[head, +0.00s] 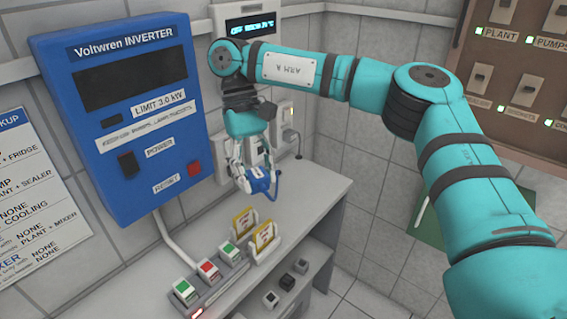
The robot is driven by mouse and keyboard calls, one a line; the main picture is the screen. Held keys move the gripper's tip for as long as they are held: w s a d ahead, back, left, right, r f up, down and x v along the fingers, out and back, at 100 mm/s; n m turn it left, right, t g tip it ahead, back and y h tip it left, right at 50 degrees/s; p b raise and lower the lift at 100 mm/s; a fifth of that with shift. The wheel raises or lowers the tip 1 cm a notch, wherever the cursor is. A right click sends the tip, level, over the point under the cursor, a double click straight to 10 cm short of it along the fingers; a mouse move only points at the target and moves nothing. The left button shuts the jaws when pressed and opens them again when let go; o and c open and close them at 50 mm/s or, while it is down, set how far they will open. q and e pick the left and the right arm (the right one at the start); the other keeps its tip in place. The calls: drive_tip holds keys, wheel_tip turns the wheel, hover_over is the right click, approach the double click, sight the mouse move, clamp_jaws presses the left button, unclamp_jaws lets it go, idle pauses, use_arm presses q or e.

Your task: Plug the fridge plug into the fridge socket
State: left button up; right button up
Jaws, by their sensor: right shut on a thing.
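My right gripper (255,180) hangs in front of the back wall, above the grey bench. It is shut on a small blue plug (262,186) with a short blue cable curving up at its right side. The fingers hide part of the plug. A white wall socket plate (286,112) is on the wall to the right, behind the gripper, with a dark cable below it. Another pale plate (221,161) shows partly behind the gripper, on its left. I cannot read which socket is the fridge one. The plug is apart from the right plate. My left gripper is out of view.
A blue inverter box (125,110) fills the wall at left. The bench (290,212) carries yellow cards (264,237) and a strip of red and green switches (208,270). Small dark items sit on a lower shelf (318,262). A breaker panel (520,75) is at upper right.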

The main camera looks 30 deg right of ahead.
drive_tip(key=s+a+f+h+b, duration=0.1)
drive_tip(key=s+a+f+b, duration=0.1)
drive_tip(key=f+b, duration=0.45)
drive_tip(key=s+a+f+b, duration=0.1)
drive_tip(key=f+b, duration=0.2)
drive_tip(key=f, duration=0.7)
drive_tip(key=s+d+f+m+g, duration=0.35)
drive_tip(key=s+d+m, duration=0.2)
drive_tip(key=d, duration=0.25)
drive_tip(key=s+d+f+m+g, duration=0.2)
drive_tip(key=s+d+f+m, duration=0.3)
drive_tip(key=d+m, duration=0.3)
drive_tip(key=w+d+f+m+t+y, duration=0.2)
drive_tip(key=w+d+m+t+y, duration=0.4)
drive_tip(key=w+m+t, duration=0.6)
drive_tip(key=w+d+f+m+t+y, duration=0.3)
drive_tip(key=w+d+m+t+y, duration=0.4)
drive_tip(key=m, duration=0.9)
drive_tip(key=w+d+r+m+t+h, duration=0.5)
drive_tip(key=w+m+t+h, duration=0.1)
drive_tip(key=m+h, duration=0.25)
drive_tip(key=w+a+r+m+t+h, duration=0.1)
drive_tip(key=a+r+m+t+h, duration=0.2)
drive_tip(key=a+r, duration=0.1)
drive_tip(key=shift+a+r+m, duration=0.3)
drive_tip(key=shift+a, duration=0.35)
